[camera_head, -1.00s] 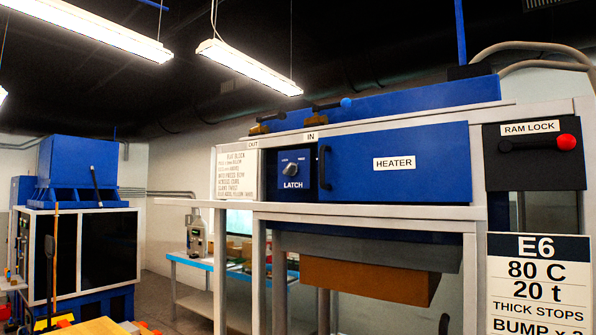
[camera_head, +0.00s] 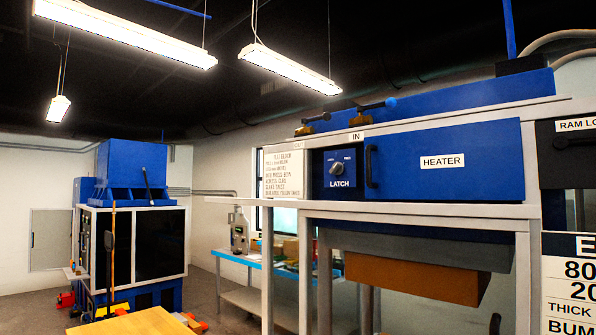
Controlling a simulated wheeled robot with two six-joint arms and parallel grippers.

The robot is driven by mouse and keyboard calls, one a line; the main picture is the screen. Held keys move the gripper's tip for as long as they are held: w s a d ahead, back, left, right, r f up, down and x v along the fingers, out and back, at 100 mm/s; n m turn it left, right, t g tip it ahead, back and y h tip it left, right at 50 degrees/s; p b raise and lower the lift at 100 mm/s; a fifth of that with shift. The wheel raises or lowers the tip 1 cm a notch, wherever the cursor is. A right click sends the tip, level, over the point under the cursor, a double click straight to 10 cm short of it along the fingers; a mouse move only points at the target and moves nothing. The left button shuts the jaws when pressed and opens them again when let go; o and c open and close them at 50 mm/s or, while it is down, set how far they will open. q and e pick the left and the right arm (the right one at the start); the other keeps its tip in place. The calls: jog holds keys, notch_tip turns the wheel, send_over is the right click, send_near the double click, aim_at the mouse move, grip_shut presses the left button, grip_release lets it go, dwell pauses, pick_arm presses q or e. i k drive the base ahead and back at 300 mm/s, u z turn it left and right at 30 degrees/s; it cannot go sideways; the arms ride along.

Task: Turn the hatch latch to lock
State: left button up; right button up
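The latch (camera_head: 337,169) is a round dark knob on a dark blue panel labelled LATCH. Small markings sit above the knob, too small to read surely. The panel is just left of the blue hatch door (camera_head: 450,163) labelled HEATER, which looks shut and has a black vertical handle (camera_head: 371,166) on its left side. Neither of my grippers shows in the head view.
A grey frame and ledge (camera_head: 400,207) run under the hatch, with an orange-brown box (camera_head: 415,277) below. A printed sign (camera_head: 284,174) is left of the latch. A blue machine (camera_head: 135,230) stands far left.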

aim_at(338, 169)
jog(key=u, duration=0.35)
jog(key=k, duration=0.45)
jog(key=u, duration=0.9)
jog(key=i, duration=1.35)
jog(key=z, duration=0.65)
